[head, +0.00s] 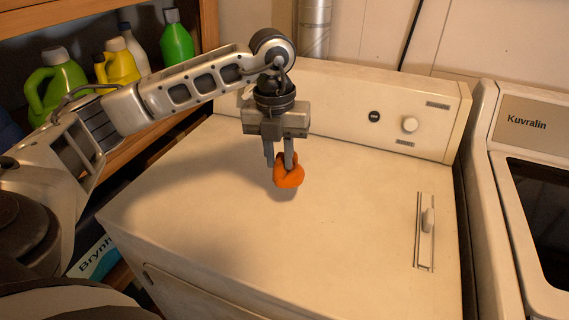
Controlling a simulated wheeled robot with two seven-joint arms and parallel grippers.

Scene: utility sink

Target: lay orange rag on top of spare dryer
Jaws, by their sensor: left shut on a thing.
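The orange rag (289,174) is a small bunched bundle in the head view. My left gripper (279,160) points down and is shut on the orange rag. The dryer (330,240) is a cream, flat-topped machine filling the middle of the view. The rag is over the dryer's top, towards the back and left of its centre. A soft shadow lies on the top to the left below the gripper. I cannot tell exactly how far the rag is above the surface. My right gripper is not in view.
A raised control panel (350,105) with a knob (409,124) runs along the dryer's back. A slotted slider (427,222) sits at its right. A second machine (530,125) stands close on the right. Shelves on the left hold a green jug (55,85) and other bottles. Most of the dryer top is clear.

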